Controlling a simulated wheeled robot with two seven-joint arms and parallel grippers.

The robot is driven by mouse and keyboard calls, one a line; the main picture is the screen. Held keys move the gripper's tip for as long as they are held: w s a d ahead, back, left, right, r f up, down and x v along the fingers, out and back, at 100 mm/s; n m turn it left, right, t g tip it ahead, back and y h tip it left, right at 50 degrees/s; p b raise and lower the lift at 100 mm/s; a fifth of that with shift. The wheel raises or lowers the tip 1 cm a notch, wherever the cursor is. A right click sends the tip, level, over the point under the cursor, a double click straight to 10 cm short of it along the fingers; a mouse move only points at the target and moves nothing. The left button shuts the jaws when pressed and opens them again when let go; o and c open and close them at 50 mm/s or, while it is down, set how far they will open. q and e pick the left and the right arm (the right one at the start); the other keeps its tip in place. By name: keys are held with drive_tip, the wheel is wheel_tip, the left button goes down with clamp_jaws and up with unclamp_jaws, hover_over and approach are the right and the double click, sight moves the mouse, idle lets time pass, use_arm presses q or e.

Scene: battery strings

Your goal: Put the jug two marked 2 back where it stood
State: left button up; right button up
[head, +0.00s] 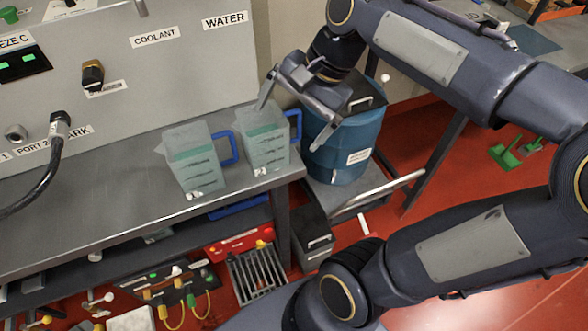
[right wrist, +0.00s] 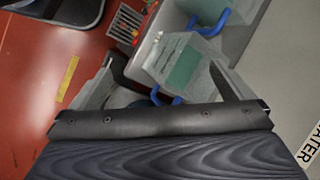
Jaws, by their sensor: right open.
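Two clear jugs with greenish liquid and blue handles stand upright on the grey bench in the head view: a left jug (head: 193,160) and a right jug (head: 263,145) near the bench's right end. Both bear small white marks low on the front, too small to read, so I cannot tell which is jug two. My right gripper (head: 296,112) is open beside the right jug's handle. In the right wrist view, the near jug (right wrist: 176,62) and its blue handle show between the open fingers (right wrist: 163,72). My left gripper is not in view.
The grey bench (head: 110,210) ends just right of the jugs. A blue drum (head: 342,150) stands beyond that end. A panel labelled COOLANT and WATER (head: 150,75) rises behind. A black hose (head: 45,180) hangs at left. A lower shelf holds boxes and cables.

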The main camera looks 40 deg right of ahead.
drive_tip(key=s+a+f+n+t, duration=0.2)
drive_tip(key=s+a+f+n, duration=0.3)
drive_tip(key=s+f+n, duration=0.4)
drive_tip(key=shift+a+n+t, duration=0.3)
drive_tip(key=shift+a+n, duration=0.05)
drive_tip(key=shift+n, duration=0.85)
wheel_tip(320, 180, up, 3)
drive_tip(key=p, duration=0.2)
drive_tip(key=shift+f+p, duration=0.2)
drive_tip(key=shift+p, duration=0.15)
